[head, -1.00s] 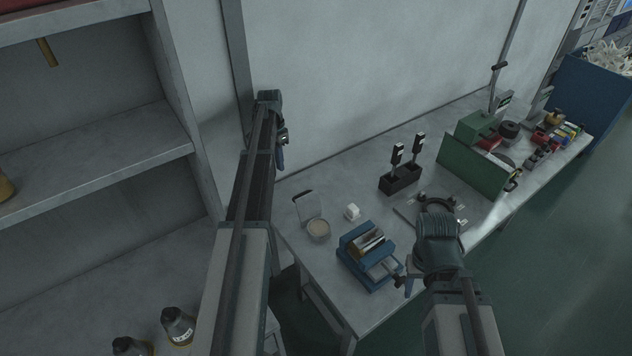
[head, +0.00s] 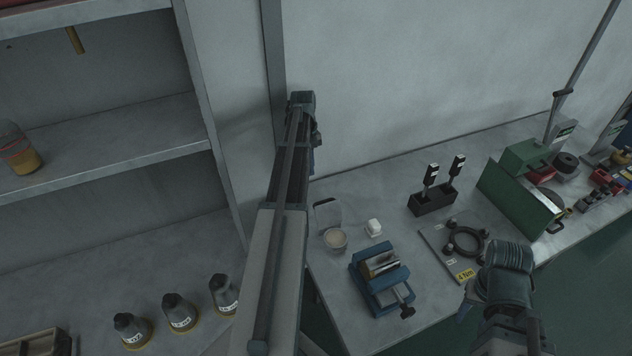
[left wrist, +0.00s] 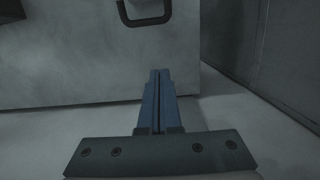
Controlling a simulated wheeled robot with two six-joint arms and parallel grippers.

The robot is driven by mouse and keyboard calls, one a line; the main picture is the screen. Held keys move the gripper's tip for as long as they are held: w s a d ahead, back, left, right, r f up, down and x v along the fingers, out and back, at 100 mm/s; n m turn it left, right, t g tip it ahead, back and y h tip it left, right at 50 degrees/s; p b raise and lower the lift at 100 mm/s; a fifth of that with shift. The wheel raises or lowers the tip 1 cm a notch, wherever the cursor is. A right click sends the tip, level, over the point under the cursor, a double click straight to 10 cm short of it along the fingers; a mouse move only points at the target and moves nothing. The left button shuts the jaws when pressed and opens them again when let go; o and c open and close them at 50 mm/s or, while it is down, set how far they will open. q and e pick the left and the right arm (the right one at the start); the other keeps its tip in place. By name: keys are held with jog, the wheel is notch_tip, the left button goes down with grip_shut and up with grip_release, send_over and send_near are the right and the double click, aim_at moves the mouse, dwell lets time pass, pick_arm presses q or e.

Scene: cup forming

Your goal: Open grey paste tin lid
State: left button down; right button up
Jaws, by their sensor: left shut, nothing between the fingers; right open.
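An open round tin (head: 335,240) of light grey paste stands on the bench in the head view. Its square-looking grey lid (head: 327,213) stands up at its back edge, tilted open. My left gripper (head: 312,160) is up near the wall post, behind and above the tin and apart from it, partly hidden by my arm. In the left wrist view its blue fingers (left wrist: 158,75) are shut with nothing between them. My right gripper (head: 466,304) is open over the bench's front edge, right of the vise, largely hidden by its wrist.
A small white block (head: 374,228) and a blue vise (head: 381,279) stand close to the tin. A black stand (head: 433,202), a plate with a ring (head: 440,248) and a green machine (head: 520,194) are further right. Shelves with bottles (head: 180,313) are on the left. A dark handle (left wrist: 146,18) shows in the left wrist view.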

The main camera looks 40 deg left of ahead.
aim_at(326, 211)
pick_arm(q)
jog(key=f+b, duration=0.3)
jog(key=d+f+b, duration=0.1)
jog(key=f+b, duration=0.6)
jog(key=shift+s+d+f, duration=0.1)
jog(key=shift+s+d, duration=0.25)
jog(key=d+r+p, duration=0.1)
jog(key=s+d+r+p, duration=0.1)
jog(key=d, duration=0.1)
jog(key=shift+s+r+p, duration=0.3)
jog(key=shift+p, duration=0.05)
jog(key=shift+s+d+r+t+y+p, duration=0.5)
jog(key=shift+s+d+r+y+p, duration=0.1)
jog(key=shift+d+r+y+p, duration=0.4)
jog(key=shift+w+a+f, duration=0.15)
jog(key=shift+a+f, duration=0.05)
jog(key=shift+a, duration=0.05)
